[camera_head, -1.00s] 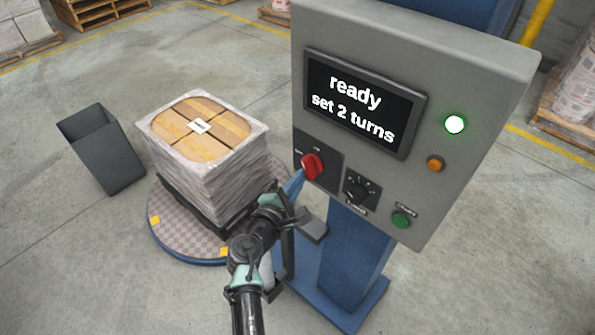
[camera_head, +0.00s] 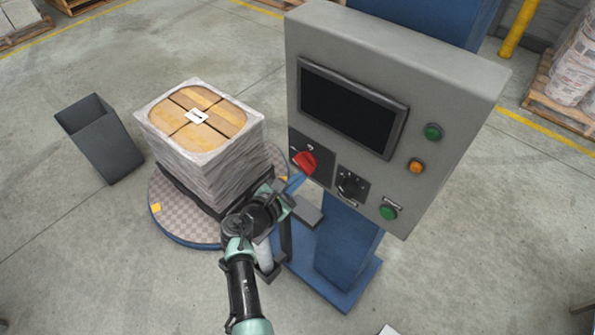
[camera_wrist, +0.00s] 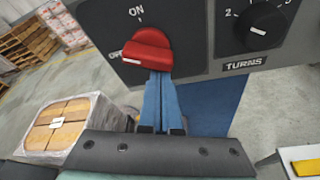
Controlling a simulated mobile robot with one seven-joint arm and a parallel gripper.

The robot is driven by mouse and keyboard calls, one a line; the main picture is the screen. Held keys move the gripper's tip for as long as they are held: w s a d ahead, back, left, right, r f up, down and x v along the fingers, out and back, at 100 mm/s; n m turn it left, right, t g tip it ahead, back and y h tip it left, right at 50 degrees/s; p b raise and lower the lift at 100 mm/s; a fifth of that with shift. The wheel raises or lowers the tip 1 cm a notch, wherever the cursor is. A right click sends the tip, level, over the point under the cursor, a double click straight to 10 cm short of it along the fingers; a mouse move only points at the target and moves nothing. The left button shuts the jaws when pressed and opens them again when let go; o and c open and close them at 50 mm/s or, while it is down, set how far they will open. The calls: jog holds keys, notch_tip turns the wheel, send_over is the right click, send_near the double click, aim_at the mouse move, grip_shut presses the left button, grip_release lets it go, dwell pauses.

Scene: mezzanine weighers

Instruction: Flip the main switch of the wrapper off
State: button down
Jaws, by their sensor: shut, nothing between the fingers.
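The wrapper's control panel (camera_head: 440,83) is a grey box on a blue column. Its red main switch (camera_head: 304,161) sits at the lower left; in the wrist view the red knob (camera_wrist: 148,50) has its white mark turned to the left, at OFF. The screen (camera_head: 350,108) is dark and the top green lamp (camera_head: 433,132) is unlit. My gripper (camera_head: 297,182) is shut and empty, its blue fingers reaching up to the knob. In the wrist view the fingertips (camera_wrist: 158,78) are at the knob's lower edge; I cannot tell whether they touch.
Right of the switch are a black turns dial (camera_head: 351,186) and a green button (camera_head: 388,212), with an orange button (camera_head: 416,167) above. A wrapped pallet load (camera_head: 215,165) stands on the turntable (camera_head: 180,225) at left. A grey bin (camera_head: 103,140) stands farther left.

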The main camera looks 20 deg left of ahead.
jog(key=shift+s+d+r+n+h+p, duration=0.15)
jog(key=shift+n+h+p, duration=0.2)
jog(key=shift+n, duration=0.25)
jog(key=shift+w+d+r+n+h+p, duration=0.15)
jog(key=shift+n+h+p, duration=0.1)
jog(key=shift+n+p, duration=0.3)
jog(key=shift+s, duration=0.1)
jog(key=shift+f, duration=0.2)
notch_tip(320, 180, down, 5)
jog(key=b, duration=0.4)
jog(key=shift+r, duration=0.15)
jog(key=r+p+v, duration=0.1)
jog(key=v, duration=0.9)
jog(key=shift+a+r+p, duration=0.15)
jog(key=shift+r+p, duration=0.05)
jog(key=shift+p, duration=0.1)
